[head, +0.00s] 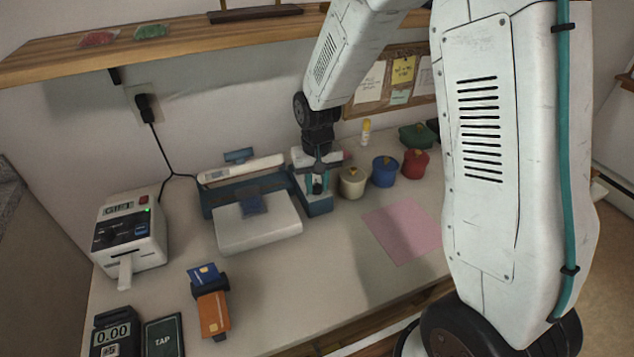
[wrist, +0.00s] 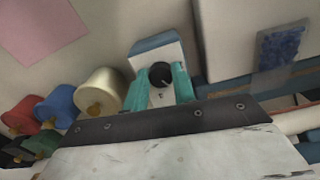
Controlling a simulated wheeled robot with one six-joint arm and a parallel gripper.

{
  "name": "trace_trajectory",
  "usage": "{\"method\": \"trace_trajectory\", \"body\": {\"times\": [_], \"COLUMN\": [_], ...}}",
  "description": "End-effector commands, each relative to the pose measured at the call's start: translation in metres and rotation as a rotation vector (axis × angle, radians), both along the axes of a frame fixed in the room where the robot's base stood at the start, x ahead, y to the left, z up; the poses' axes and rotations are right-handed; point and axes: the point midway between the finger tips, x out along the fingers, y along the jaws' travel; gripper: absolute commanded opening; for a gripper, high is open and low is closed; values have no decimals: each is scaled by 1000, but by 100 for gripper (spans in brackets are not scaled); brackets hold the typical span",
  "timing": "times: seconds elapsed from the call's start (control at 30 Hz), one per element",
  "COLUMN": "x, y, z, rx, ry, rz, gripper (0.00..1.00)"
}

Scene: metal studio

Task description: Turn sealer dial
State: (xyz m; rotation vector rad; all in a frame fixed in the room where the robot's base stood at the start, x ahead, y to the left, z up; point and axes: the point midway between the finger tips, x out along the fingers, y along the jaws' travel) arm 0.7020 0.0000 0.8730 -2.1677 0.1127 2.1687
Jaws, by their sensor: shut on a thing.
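The sealer (head: 240,172) stands at the back of the counter, a long white and blue unit with a white bar along its top. Its dial (wrist: 160,75) is a small round black knob with a pale mark, on a light panel at the unit's right end. My gripper (wrist: 157,80) has teal fingers, one on each side of the dial, shut on it. In the head view my gripper (head: 318,182) reaches down onto the sealer's right end, and the dial is mostly hidden there by the fingers.
A white platform (head: 258,228) lies before the sealer. A pink sheet (head: 403,228) lies right of centre; the counter's front middle is bare.

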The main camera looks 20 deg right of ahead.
Motion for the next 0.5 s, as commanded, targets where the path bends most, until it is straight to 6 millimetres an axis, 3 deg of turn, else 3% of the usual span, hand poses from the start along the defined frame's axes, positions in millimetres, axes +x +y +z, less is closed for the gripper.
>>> {"method": "trace_trajectory", "body": {"times": [0.33,0.37,0.4,0.43,0.5], "x": [1,1,1,1,0], "y": [0,0,0,0,0], "z": [0,0,0,0,0], "rx": [0,0,0,0,0], "ry": [-1,-1,-1,-1,-1], "rz": [-2,-2,-2,-2,-1], "gripper": [3,29,40,48,48]}}
